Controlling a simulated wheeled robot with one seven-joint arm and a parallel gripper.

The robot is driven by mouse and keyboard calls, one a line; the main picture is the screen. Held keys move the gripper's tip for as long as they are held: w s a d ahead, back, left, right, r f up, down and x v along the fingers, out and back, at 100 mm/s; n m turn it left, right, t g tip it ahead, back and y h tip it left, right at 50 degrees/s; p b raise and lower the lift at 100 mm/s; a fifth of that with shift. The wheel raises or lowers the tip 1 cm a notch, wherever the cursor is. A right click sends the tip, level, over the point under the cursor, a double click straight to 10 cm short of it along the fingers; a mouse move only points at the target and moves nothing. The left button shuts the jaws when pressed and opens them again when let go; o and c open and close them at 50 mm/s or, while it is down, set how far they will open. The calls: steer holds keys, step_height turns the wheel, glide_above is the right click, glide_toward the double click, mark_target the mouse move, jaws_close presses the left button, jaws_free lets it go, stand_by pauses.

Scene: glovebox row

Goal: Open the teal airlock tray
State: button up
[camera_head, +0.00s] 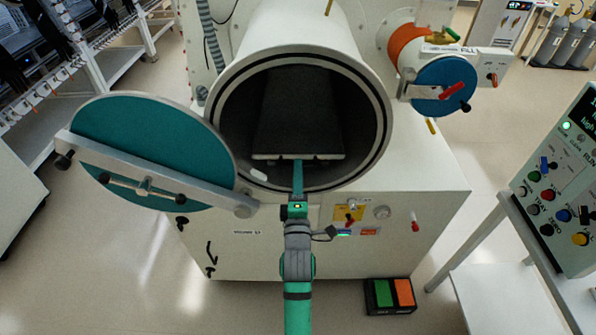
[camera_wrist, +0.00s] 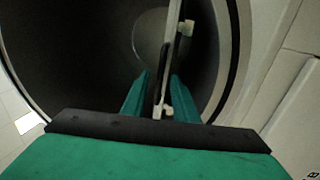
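The airlock tray (camera_head: 299,110) is a long dark plate with a pale front edge, lying inside the round airlock chamber. In the wrist view the tray edge (camera_wrist: 169,60) appears as a pale upright strip with small knobs. The teal round airlock door (camera_head: 150,140) stands swung open to the left. My gripper (camera_head: 298,165) reaches into the chamber mouth at the middle of the tray's front edge. In the wrist view my gripper's teal fingers (camera_wrist: 160,95) are apart, one on each side of the strip. I cannot tell whether they touch it.
The chamber rim (camera_head: 376,110) surrounds my gripper. A smaller port with a blue door (camera_head: 444,86) is at the upper right. A control console (camera_head: 560,180) stands at the right. A green and orange pedal (camera_head: 391,295) lies on the floor. Open floor shows at the lower left.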

steer(key=shift+w, duration=0.4)
jaws_close()
stand_by(1.3)
